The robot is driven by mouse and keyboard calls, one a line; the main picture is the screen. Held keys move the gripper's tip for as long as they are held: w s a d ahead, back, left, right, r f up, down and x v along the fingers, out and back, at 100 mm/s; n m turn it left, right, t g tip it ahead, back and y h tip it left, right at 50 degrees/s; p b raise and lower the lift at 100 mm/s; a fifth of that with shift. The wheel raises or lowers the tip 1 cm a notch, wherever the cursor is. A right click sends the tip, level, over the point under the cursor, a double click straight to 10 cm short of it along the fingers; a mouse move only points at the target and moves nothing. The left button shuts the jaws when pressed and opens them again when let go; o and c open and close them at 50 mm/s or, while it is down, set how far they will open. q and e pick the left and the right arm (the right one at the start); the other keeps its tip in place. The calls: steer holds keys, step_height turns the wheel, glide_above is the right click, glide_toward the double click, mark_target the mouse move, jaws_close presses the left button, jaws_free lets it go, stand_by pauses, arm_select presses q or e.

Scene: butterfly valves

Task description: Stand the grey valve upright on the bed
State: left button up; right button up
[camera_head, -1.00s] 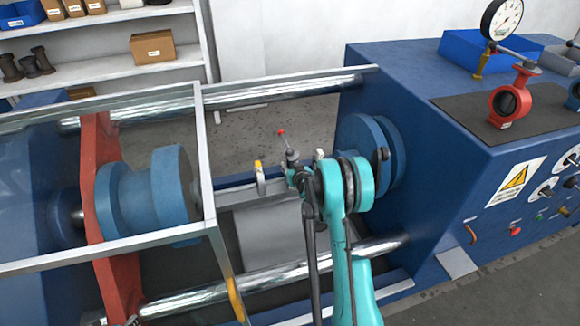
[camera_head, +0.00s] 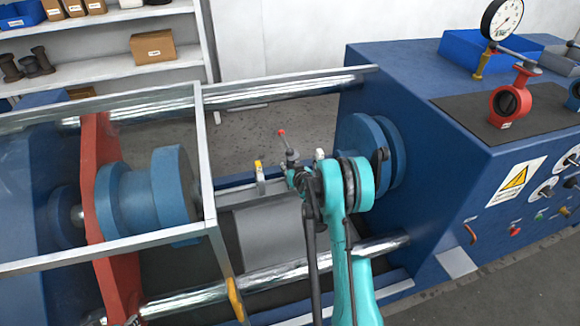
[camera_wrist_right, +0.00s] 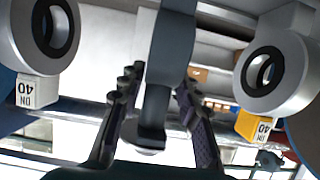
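In the right wrist view, the grey valve (camera_wrist_right: 172,50) shows as a slim blue-grey piece, seen nearly edge-on. The fingers of my right gripper (camera_wrist_right: 160,85) are on both sides of it and look closed on it. In the head view, my right gripper (camera_head: 298,176) is above the bed (camera_head: 268,240), between the two blue flanges. A thin red-tipped lever (camera_head: 282,134) stands up beside it. The gripper and teal arm hide most of the valve there, so I cannot tell whether its underside touches the bed. My left gripper is not in view.
Two grey rings with DN 40 tags flank the valve: one white-tagged (camera_wrist_right: 45,45), one yellow-tagged (camera_wrist_right: 275,75). Blue flanges (camera_head: 172,190) (camera_head: 362,150) and steel rods (camera_head: 250,282) bound the space. A guard frame (camera_head: 206,150) stands left. A red valve (camera_head: 510,103) is on the cabinet.

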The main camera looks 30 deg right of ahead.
stand_by(0.3)
steer(key=o, duration=0.6)
steer(key=shift+c, duration=0.2)
steer(key=shift+s, duration=0.1)
steer(key=v, duration=1.2)
steer(key=s+a+r+n+g+y, duration=0.1)
steer(key=s+a+r, duration=0.35)
steer(key=a, duration=0.35)
steer(key=s+a+r+n+g+y, duration=0.1)
steer(key=s+a+r+g+y, duration=0.1)
steer(key=s+a+r, duration=0.45)
steer(key=s+a+g, duration=0.1)
steer(key=s+a, duration=0.4)
steer(key=s, duration=0.3)
steer(key=s+a+f+g, duration=0.1)
steer(key=s+a+g, duration=0.1)
steer(key=s+a, duration=0.3)
steer(key=s, duration=0.3)
steer(key=shift+s+a+f+n, duration=0.25)
steer(key=shift+s+n, duration=0.05)
